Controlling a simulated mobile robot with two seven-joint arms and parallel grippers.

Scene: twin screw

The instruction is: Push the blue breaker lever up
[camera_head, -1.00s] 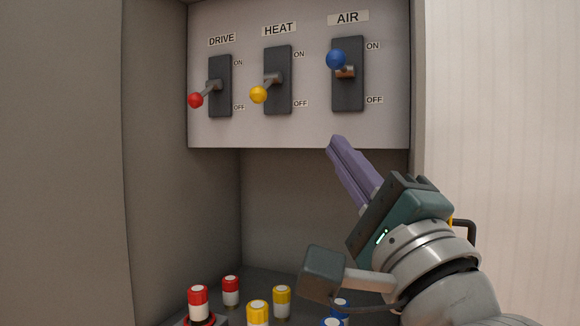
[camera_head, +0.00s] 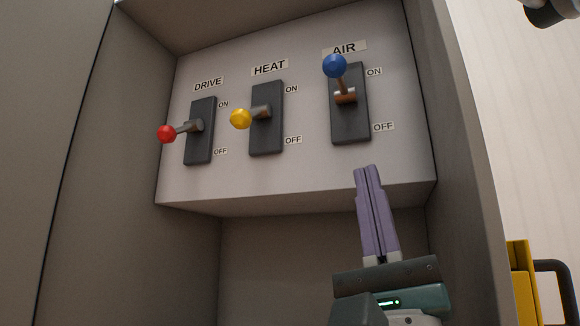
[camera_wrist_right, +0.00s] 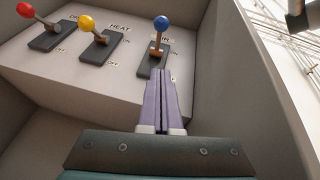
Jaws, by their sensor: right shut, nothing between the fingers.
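The blue lever's ball (camera_head: 335,66) is on the AIR breaker (camera_head: 351,122) at the right of the panel. Its stem points upward, with the ball near the AIR label and above the ON mark. The ball also shows in the right wrist view (camera_wrist_right: 161,22). My right gripper (camera_head: 367,170) is shut and empty, with its purple fingers pointing up just below the AIR breaker's plate. In the right wrist view its fingertips (camera_wrist_right: 161,73) appear close to the foot of that breaker; I cannot tell if they touch. My left gripper is not in view.
The red DRIVE lever (camera_head: 167,134) and yellow HEAT lever (camera_head: 241,118) stick out to the left on the same panel (camera_head: 290,185). Grey cabinet walls enclose both sides. A yellow object with a dark handle (camera_head: 522,283) is at the lower right outside.

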